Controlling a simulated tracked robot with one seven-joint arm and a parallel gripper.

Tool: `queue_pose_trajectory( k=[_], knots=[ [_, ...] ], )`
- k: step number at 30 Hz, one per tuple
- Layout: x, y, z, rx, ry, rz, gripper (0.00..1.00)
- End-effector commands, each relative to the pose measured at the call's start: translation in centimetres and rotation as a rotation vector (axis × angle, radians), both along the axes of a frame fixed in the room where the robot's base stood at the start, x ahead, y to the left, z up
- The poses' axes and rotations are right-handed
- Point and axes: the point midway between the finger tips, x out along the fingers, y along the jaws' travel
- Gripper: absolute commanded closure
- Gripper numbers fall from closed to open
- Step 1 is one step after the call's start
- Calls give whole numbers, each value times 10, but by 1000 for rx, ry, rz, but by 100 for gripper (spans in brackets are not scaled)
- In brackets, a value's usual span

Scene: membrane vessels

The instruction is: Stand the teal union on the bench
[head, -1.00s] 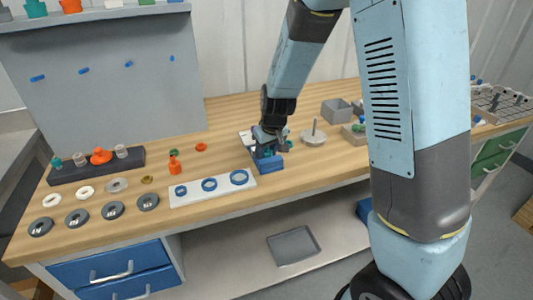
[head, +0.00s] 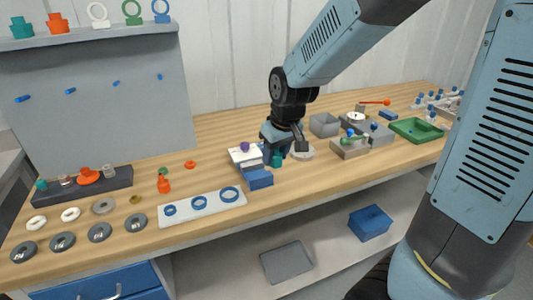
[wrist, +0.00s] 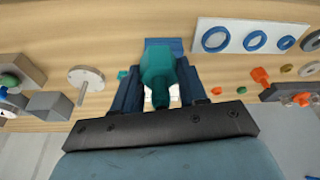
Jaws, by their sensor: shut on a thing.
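The teal union (wrist: 158,66) is between the two fingers of my gripper (wrist: 160,85) in the wrist view, and the gripper is shut on it. In the head view the union (head: 277,160) shows as a small teal piece under my gripper (head: 285,146), just behind and right of a blue block (head: 260,179). I cannot tell whether its lower end touches the bench (head: 330,175). Part of the union is hidden by the fingers.
A white plate with blue rings (head: 180,221) lies to the left. A white holder (head: 240,152) is close by at left, and a round pale base (head: 302,155) with a peg is at right. Grey boxes (head: 324,125) stand further right. Bare wood lies along the front.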

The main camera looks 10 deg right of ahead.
Motion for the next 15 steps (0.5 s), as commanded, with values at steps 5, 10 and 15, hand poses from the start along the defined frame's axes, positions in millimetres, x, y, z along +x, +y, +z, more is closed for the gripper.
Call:
queue_pose_trajectory(
  k=[5, 10, 15],
  knots=[
    [-17, -9, 9, 1, -3, 0, 90],
    [-26, -13, 13, 0, -1, 1, 90],
    [-29, -14, 23, 1, -2, 1, 90]
  ],
)
